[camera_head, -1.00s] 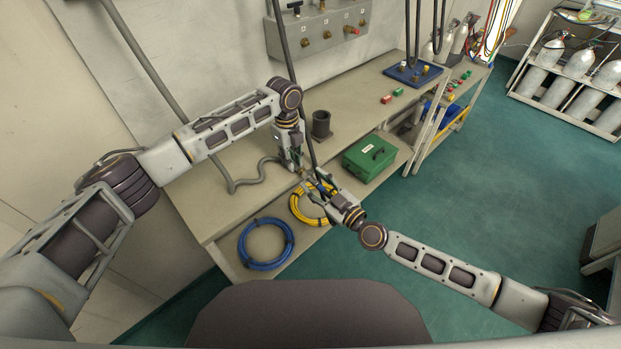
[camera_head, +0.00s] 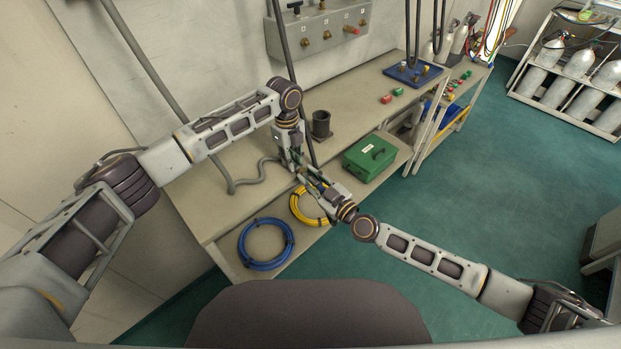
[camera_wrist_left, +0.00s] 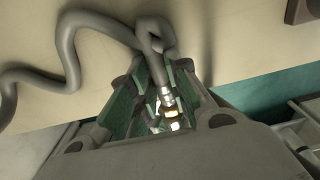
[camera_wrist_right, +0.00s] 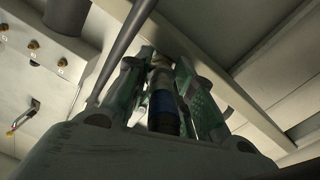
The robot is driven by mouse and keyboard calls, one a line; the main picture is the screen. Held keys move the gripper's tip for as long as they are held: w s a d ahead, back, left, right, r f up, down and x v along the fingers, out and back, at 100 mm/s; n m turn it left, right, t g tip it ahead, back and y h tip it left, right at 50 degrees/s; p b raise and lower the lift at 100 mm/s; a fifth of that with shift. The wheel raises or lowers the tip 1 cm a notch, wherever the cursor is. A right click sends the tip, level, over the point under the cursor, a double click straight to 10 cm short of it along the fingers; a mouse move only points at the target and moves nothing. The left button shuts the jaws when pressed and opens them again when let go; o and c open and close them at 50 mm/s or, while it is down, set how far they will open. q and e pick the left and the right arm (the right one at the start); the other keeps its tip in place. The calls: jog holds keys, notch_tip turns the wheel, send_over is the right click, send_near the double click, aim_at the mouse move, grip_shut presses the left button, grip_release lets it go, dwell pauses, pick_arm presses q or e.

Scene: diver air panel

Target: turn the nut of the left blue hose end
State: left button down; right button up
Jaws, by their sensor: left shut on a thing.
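My left gripper (camera_head: 299,168) is above the bench's front edge. In the left wrist view (camera_wrist_left: 160,100) its green-padded fingers are shut on a grey hose end (camera_wrist_left: 157,62), with a shiny metal and brass fitting (camera_wrist_left: 168,100) showing between them. My right gripper (camera_head: 310,182) is close beside it, coming from the lower right. In the right wrist view (camera_wrist_right: 165,65) its fingers stand on both sides of a dark cylindrical hose end with a blue band (camera_wrist_right: 162,103). Whether they press on it is unclear. The contact between the two ends is hidden.
A dark hose (camera_head: 284,52) hangs down just behind the grippers. A green box (camera_head: 369,157) and yellow (camera_head: 309,207) and blue (camera_head: 265,244) hose coils lie on the lower shelf. A dark cup (camera_head: 321,125) stands on the bench (camera_head: 222,190).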

grip_shut()
jog(key=shift+m, duration=2.2)
jog(key=shift+w+m, duration=0.1)
jog(key=shift+m, duration=0.2)
jog(key=shift+d+m+g+y, duration=0.1)
jog(key=shift+m+g+y, duration=0.2)
jog(key=shift+m, duration=1.3)
jog(key=shift+d+m+g+y, duration=0.1)
jog(key=shift+m+g+y, duration=0.15)
jog(key=shift+m, duration=1.35)
jog(key=shift+c, duration=1.1)
grip_release()
jog(key=shift+f+m+y, duration=0.15)
jog(key=shift+m+y, duration=0.4)
jog(key=shift+m, duration=4.85)
jog(key=shift+f, duration=0.1)
grip_shut()
